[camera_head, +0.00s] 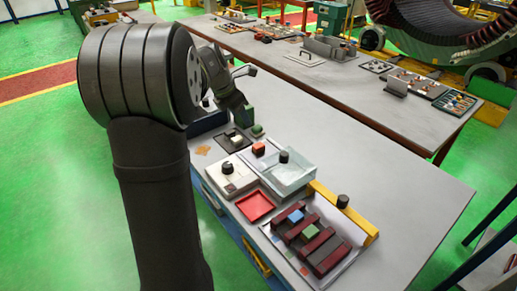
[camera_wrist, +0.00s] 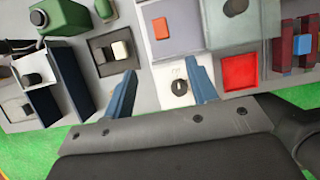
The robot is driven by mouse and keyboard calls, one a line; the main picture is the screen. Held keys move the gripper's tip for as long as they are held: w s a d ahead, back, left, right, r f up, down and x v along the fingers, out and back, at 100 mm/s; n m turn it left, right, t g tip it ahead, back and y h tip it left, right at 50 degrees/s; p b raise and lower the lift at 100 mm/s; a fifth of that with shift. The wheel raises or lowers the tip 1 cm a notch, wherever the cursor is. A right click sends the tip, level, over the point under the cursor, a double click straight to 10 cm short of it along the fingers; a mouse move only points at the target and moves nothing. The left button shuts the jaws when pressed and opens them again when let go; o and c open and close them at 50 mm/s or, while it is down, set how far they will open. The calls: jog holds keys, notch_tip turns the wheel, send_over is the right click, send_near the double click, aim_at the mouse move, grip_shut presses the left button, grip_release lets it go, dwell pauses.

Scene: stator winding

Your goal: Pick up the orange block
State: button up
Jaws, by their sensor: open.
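The orange block (camera_head: 258,149) is a small upright block near the left edge of the work table in the head view, just left of a pale open tray. In the wrist view the orange block (camera_wrist: 160,28) stands on a light grey plate, beyond the fingertips and roughly centred between them. My gripper (camera_wrist: 160,66) has its two blue fingers spread wide apart with nothing between them, and it does not touch the block. In the head view my gripper (camera_head: 245,70) is partly hidden by my arm and lies farther back than the block.
A pale tray (camera_head: 306,178) with a black knob sits right of the block. A white box (camera_head: 223,183), a red tray (camera_head: 255,205) and a rack of dark red bars (camera_head: 334,260) stand nearer the front. A green block (camera_head: 257,130) lies behind. The table's right side is clear.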

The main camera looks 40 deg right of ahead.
send_over(258, 145)
jog(key=a, duration=0.3)
notch_tip(258, 145, down, 10)
jog(key=shift+d+f, duration=0.15)
jog(key=x, duration=0.5)
jog(key=shift+d, duration=0.15)
jog(key=c, duration=1.1)
